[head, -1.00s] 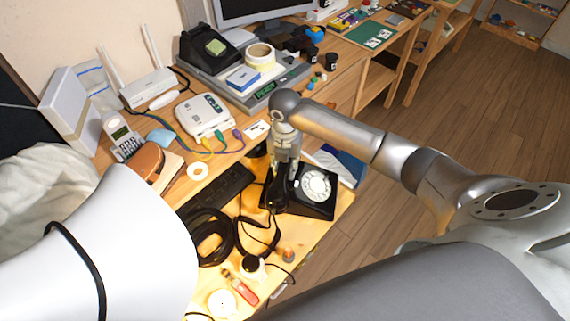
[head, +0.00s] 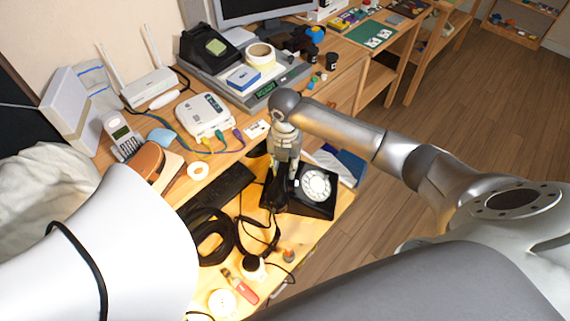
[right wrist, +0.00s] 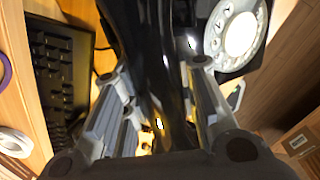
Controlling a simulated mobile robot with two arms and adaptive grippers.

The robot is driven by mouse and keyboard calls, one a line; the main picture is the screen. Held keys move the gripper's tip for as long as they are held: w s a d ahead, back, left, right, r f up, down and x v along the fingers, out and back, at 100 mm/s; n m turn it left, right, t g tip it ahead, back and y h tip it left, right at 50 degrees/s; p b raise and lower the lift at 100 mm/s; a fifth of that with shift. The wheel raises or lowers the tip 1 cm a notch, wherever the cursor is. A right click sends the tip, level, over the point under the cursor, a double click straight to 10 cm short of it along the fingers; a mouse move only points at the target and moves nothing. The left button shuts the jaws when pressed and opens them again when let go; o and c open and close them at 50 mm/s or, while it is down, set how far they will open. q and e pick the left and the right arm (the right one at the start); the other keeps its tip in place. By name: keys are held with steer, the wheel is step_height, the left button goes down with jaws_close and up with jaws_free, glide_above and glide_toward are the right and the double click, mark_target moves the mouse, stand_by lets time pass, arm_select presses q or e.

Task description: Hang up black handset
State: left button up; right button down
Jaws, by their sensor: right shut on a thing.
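The black dial phone (head: 312,190) with a white dial sits at the front right part of the desk. My right gripper (head: 280,180) points down at the left side of the phone. It is shut on the black handset (right wrist: 155,65), which runs between its fingers in the right wrist view. In that view the phone's dial (right wrist: 238,35) lies just right of the handset. Whether the handset touches the phone's cradle cannot be told, as the gripper hides it in the head view. My left gripper is not in view.
A black keyboard (head: 226,186) lies left of the phone. Black coiled cable (head: 211,238), a red-handled tool (head: 246,293) and small parts lie in front. A white device with coloured plugs (head: 204,115) stands behind. The desk's right edge is close to the phone.

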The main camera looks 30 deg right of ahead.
steer(key=shift+f+b, duration=0.6)
steer(key=shift+f, duration=0.25)
stand_by(0.5)
steer(key=c, duration=1.1)
jaws_free()
step_height(320, 180, up, 12)
steer(key=shift+r, duration=0.1)
